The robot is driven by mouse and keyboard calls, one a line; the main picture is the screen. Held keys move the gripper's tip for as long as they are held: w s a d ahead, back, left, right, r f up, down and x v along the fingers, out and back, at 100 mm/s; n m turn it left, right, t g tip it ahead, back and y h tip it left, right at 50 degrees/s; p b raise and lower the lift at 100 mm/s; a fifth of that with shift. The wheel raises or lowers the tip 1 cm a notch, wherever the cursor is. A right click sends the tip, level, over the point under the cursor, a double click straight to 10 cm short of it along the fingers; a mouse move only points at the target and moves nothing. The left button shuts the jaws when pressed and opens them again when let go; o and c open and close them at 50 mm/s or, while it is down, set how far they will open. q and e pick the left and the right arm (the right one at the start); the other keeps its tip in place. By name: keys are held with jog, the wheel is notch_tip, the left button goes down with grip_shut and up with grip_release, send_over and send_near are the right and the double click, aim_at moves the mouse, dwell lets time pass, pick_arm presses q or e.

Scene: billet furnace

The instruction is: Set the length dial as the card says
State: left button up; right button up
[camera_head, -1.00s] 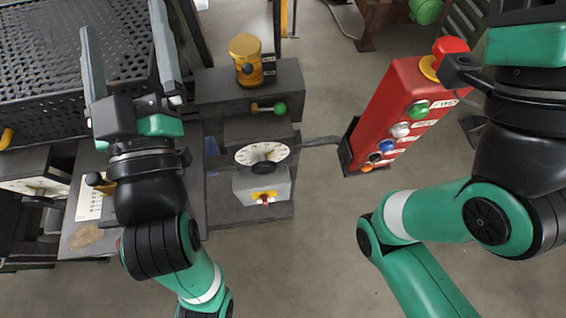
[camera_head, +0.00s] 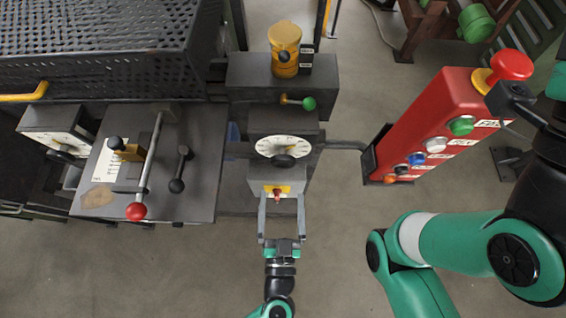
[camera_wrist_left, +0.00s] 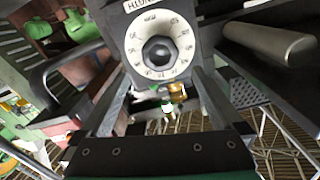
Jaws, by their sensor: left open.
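A white round dial (camera_head: 284,147) with a black knob is on the grey machine in the middle of the head view. A white dial with a dark round knob fills the upper middle of the left wrist view (camera_wrist_left: 160,45); its label is upside down and cut off. Nothing shows between the fingers as held. A pale strip (camera_head: 103,163) on the left console may be the card; its text is unreadable.
A second dial (camera_head: 55,141) stands at far left, beside a console with a red-ball lever (camera_head: 136,211). A green-knob lever (camera_head: 308,103) and yellow cylinder (camera_head: 285,38) are above the middle dial. A red button box (camera_head: 440,115) stands right.

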aim_at(283, 165)
pick_arm(q)
jog(key=w+b, duration=0.2)
jog(key=w, duration=0.2)
jog(key=shift+w, duration=0.1)
jog(key=w, duration=0.5)
jog(key=shift+w+d+r, duration=0.1)
jog(key=shift+w, duration=0.55)
pick_arm(e)
notch_tip(283, 165, down, 4)
jog(key=shift+r, duration=0.1)
pick_arm(q)
jog(key=c, duration=1.2)
jog(key=shift+o, duration=0.2)
jog(key=shift+m, duration=0.3)
